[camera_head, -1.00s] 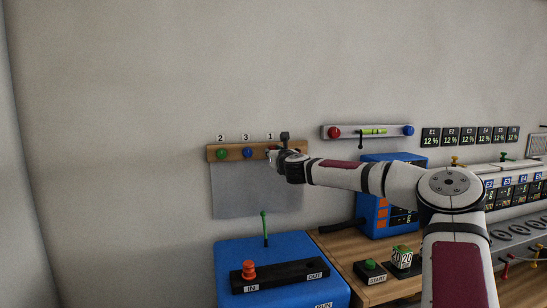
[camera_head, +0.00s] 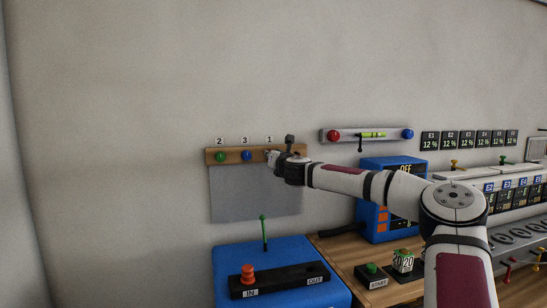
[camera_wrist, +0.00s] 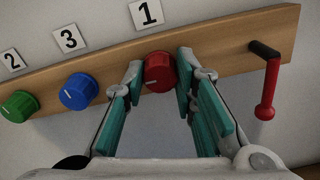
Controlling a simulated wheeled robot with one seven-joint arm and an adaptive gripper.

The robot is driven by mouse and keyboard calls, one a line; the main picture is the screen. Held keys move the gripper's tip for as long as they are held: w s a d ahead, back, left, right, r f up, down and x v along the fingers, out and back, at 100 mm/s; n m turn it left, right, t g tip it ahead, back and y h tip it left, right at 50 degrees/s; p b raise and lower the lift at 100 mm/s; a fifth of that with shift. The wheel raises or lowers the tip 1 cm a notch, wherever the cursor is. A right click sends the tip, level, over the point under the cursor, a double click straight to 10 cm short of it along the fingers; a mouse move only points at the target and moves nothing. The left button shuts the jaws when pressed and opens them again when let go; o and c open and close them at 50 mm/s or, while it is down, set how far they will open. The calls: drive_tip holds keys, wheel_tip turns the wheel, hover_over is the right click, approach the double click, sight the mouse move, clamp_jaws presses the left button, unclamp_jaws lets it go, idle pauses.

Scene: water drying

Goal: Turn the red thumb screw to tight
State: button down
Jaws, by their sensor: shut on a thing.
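The red thumb screw (camera_wrist: 160,72) is a round red knob on a wooden strip, under the label 1. A white line on its face points toward the lower left. My gripper (camera_wrist: 161,66) is shut on it, one teal-padded finger on each side. In the head view my gripper (camera_head: 271,156) is at the right end of the strip (camera_head: 233,156) and covers the red screw. The blue screw (camera_wrist: 77,91) under label 3 and the green screw (camera_wrist: 19,106) under label 2 are to its left.
A red-handled crank (camera_wrist: 268,88) hangs on the strip just right of my gripper. A grey panel (camera_head: 245,195) is below the strip. A level bar (camera_head: 345,135) is mounted to the right. A blue box (camera_head: 270,255) stands below; the wall above is clear.

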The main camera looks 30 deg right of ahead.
drive_tip(key=c, duration=1.3)
unclamp_jaws()
drive_tip(key=shift+f, duration=0.1)
drive_tip(key=v, duration=1.2)
